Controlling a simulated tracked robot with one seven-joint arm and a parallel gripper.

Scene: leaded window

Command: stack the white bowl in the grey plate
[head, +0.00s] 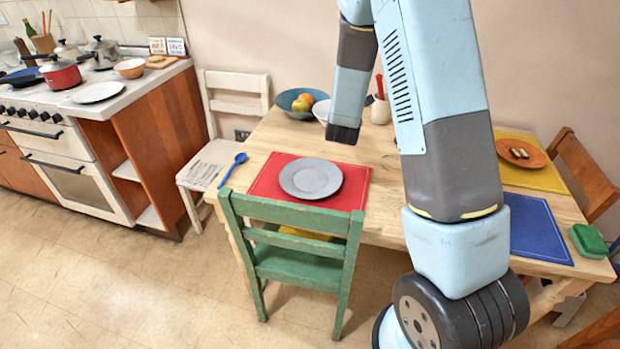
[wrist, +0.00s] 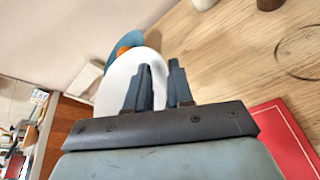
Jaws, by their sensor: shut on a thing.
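The white bowl (head: 320,108) is at the back of the wooden table, partly hidden behind my arm in the head view. In the wrist view the white bowl (wrist: 118,82) lies at the fingers, its rim between them. My gripper (wrist: 161,78) is shut on the white bowl. In the head view my gripper (head: 343,136) hangs behind the grey plate, its fingers hidden. The grey plate (head: 310,178) lies flat and empty on the red mat (head: 268,178). I cannot tell whether the bowl touches the table.
A blue bowl with fruit (head: 287,98) stands just left of the white bowl. A white cup with a red-handled tool (head: 380,110) is to the right. A blue spoon (head: 232,170) lies left of the mat. A green chair (head: 292,240) stands in front.

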